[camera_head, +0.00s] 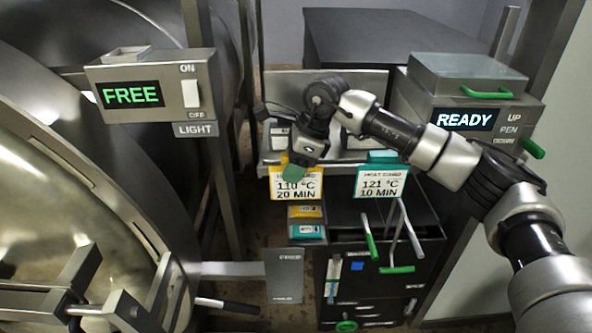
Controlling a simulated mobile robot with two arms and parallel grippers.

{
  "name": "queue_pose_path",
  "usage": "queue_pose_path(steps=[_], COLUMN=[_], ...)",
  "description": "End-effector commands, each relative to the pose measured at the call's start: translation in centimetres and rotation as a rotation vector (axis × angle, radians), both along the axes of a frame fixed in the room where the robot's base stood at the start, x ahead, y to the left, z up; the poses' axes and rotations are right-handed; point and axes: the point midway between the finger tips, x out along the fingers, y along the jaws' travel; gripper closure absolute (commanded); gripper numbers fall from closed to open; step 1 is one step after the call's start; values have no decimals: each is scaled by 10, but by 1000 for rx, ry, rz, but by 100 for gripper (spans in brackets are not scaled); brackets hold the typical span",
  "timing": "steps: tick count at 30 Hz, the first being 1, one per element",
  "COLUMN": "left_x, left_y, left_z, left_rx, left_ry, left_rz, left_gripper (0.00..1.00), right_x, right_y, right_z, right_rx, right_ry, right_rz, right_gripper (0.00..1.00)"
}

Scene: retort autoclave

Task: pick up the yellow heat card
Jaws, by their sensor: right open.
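The yellow heat card (296,186) reads 110 °C, 20 MIN and stands upright at the front of a grey rack in the middle of the view. My right gripper (294,168) is at the top edge of this card, and its green-tipped finger covers part of the card's heading. The jaws are open; I cannot tell whether they touch the card. A teal heat card (381,184) reading 121 °C, 10 MIN stands to the right, apart from the gripper. My left gripper is not in view.
A grey box with a FREE display (131,95) and a light switch stands at left, before the large round steel vessel (45,165). A READY unit (465,119) with green handles is at right. Below the cards are a black cabinet (425,225) and green-handled levers (397,269).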

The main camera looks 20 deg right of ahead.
Motion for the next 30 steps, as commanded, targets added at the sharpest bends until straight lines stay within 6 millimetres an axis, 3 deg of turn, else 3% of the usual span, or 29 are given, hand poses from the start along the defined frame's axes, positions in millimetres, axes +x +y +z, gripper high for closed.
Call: queue_pose_path(steps=[2,9,20,27,30], left_x=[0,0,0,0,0], left_y=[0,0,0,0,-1], left_z=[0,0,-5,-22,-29], left_rx=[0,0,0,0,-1], left_ry=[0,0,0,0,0], left_rz=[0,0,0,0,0], left_gripper=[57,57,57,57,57], right_x=[0,0,0,0,-13], right_y=[0,0,0,0,-14], right_z=[0,1,7,39,49], right_rx=[0,0,0,2,1], right_ry=[0,0,-2,-5,-5], right_rz=[0,0,0,0,-2], right_gripper=[56,89,89,89,89])
